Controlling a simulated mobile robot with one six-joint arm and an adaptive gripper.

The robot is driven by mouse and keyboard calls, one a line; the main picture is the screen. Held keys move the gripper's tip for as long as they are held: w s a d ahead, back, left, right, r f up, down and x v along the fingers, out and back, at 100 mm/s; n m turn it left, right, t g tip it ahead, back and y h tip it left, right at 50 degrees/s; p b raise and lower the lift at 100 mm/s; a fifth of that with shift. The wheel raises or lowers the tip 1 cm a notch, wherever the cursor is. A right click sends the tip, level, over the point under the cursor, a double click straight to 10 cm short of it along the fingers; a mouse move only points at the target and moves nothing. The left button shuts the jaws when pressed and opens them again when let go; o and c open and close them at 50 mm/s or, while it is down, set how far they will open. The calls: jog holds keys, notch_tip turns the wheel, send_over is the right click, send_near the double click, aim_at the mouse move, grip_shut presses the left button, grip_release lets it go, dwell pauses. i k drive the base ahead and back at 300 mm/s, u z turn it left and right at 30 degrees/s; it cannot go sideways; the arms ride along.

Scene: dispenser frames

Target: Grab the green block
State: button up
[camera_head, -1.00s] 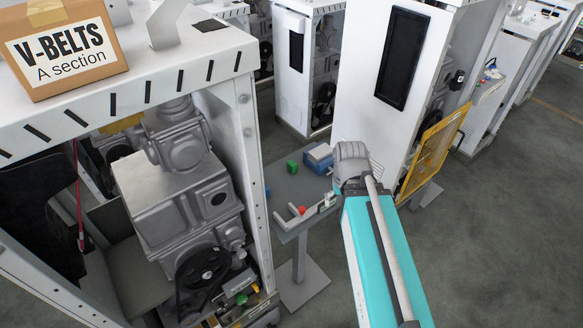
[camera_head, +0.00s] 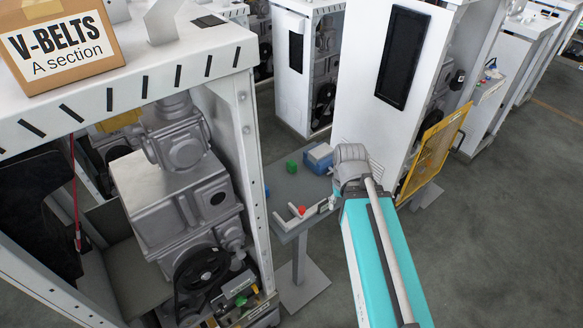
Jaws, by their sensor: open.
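A small green block (camera_head: 291,166) stands on the grey table (camera_head: 283,187) in the middle of the view, left of a blue box (camera_head: 319,165). Its visible sides are clear of other things. My arm comes up from the bottom right, and its grey wrist joint is just right of the blue box. Nothing is seen touching the green block.
A small red piece (camera_head: 301,210) sits by a white L-shaped edge (camera_head: 285,226) at the table's front. An open machine frame (camera_head: 251,150) stands close on the left, with a V-belts box (camera_head: 60,45) on top. White cabinets (camera_head: 365,90) and a yellow-framed panel (camera_head: 433,150) stand behind and right.

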aim_at(292, 166)
jog(key=z, duration=0.1)
jog(key=k, duration=1.55)
jog(key=u, duration=0.65)
jog(key=i, duration=1.05)
jog(key=z, duration=0.05)
